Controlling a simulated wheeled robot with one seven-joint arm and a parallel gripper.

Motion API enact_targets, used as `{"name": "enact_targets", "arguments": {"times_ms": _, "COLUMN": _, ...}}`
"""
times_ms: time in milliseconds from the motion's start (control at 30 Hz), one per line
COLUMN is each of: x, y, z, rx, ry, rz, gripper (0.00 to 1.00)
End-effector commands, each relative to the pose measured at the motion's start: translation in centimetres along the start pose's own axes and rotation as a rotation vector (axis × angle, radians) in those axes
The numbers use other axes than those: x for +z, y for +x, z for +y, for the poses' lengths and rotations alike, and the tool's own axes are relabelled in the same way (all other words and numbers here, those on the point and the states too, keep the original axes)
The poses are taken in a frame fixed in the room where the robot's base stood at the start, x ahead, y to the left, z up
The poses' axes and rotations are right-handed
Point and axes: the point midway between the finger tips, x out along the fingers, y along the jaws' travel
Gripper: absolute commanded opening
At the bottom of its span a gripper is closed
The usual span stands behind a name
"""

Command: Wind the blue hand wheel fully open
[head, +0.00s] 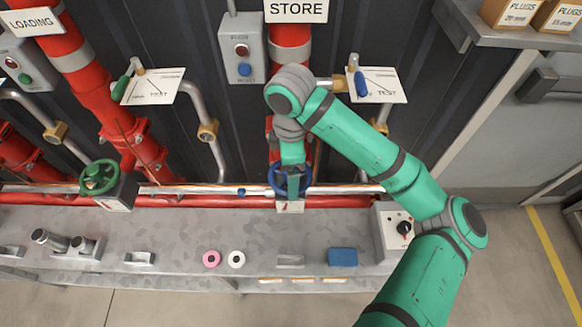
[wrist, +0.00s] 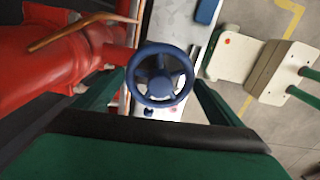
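The blue hand wheel (head: 273,178) is on the red pipe under the STORE sign, partly hidden behind my gripper (head: 292,180). In the wrist view the whole blue wheel (wrist: 161,84) shows, with its rim, spokes and hub. My gripper (wrist: 158,82) is open, with one green finger on each side of the wheel. It is lined up over the wheel and looks empty. Whether the fingers touch the rim, I cannot tell.
A green hand wheel (head: 100,177) is farther left. A grey bench (head: 180,235) in front holds a blue block (head: 342,257), a pink ring (head: 211,258) and a white ring (head: 236,259). A box with a black knob (head: 404,228) stands right. Pipes and test levers flank my arm.

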Motion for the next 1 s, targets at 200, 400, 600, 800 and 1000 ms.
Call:
{"name": "enact_targets", "arguments": {"times_ms": 200, "x": 0.00, "y": -0.03, "z": 0.10, "rx": 0.003, "ry": -0.003, "rz": 0.001, "gripper": 0.50}}
{"name": "enact_targets", "arguments": {"times_ms": 400, "x": -0.01, "y": -0.05, "z": 0.16, "rx": 0.005, "ry": -0.159, "rz": 0.000, "gripper": 0.50}}
{"name": "enact_targets", "arguments": {"times_ms": 600, "x": -0.02, "y": -0.06, "z": 0.23, "rx": 0.006, "ry": -0.389, "rz": 0.000, "gripper": 0.50}}
{"name": "enact_targets", "arguments": {"times_ms": 800, "x": -0.04, "y": -0.08, "z": 0.28, "rx": 0.007, "ry": -0.606, "rz": 0.000, "gripper": 0.50}}
{"name": "enact_targets", "arguments": {"times_ms": 1000, "x": -0.05, "y": -0.08, "z": 0.31, "rx": 0.007, "ry": -0.685, "rz": 0.000, "gripper": 1.00}}
